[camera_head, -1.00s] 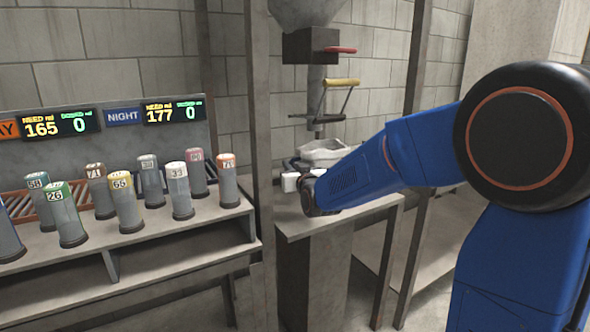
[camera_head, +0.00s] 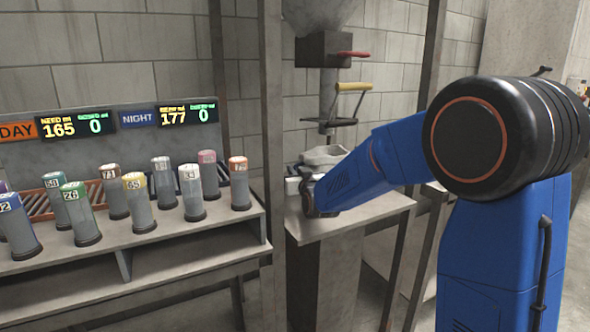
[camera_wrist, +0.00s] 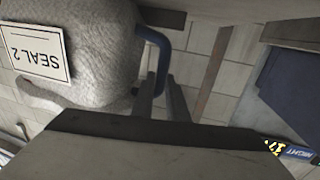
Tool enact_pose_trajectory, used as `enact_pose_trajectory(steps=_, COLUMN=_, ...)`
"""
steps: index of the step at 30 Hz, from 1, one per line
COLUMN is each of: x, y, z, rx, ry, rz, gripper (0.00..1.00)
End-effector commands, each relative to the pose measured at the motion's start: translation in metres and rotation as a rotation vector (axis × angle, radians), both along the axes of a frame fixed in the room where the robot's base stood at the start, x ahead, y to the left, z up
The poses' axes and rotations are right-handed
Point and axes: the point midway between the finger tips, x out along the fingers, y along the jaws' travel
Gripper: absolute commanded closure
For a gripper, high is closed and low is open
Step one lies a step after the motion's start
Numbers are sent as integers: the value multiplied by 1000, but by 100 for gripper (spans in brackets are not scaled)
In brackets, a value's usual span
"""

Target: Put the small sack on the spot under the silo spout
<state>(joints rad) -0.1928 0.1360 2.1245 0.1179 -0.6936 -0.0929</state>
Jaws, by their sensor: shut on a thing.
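The small sack is a pale grey, fuzzy bag (camera_wrist: 92,75) with a "SEAL 2" label and a blue handle, filling the upper left of the wrist view. My gripper (camera_wrist: 163,78) is shut on the blue handle. In the head view the sack (camera_head: 325,155) shows as a pale shape just below the silo spout (camera_head: 327,100), behind my forearm. My gripper there is mostly hidden by my own wrist. The spot under the spout is hidden, and I cannot tell whether the sack touches the table (camera_head: 345,222).
Left of a grey post (camera_head: 270,150) stands a bench (camera_head: 190,250) with several numbered tubes. A red lever (camera_head: 353,54) and a yellow-handled lever (camera_head: 353,86) stick out from the spout. DAY and NIGHT displays (camera_head: 165,116) hang behind the tubes.

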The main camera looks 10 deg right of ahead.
Motion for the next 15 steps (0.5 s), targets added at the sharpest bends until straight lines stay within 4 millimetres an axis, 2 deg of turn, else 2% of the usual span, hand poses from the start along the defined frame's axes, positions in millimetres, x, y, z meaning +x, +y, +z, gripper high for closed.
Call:
enact_pose_trajectory(steps=6, x=0, y=0, z=0, rx=0, ry=0, rz=0, gripper=100)
enact_pose_trajectory(steps=7, x=0, y=0, z=0, rx=0, ry=0, rz=0, gripper=80)
enact_pose_trajectory(steps=9, x=0, y=0, z=0, rx=0, ry=0, rz=0, gripper=65)
enact_pose_trajectory(steps=15, x=0, y=0, z=0, rx=0, ry=0, rz=0, gripper=65)
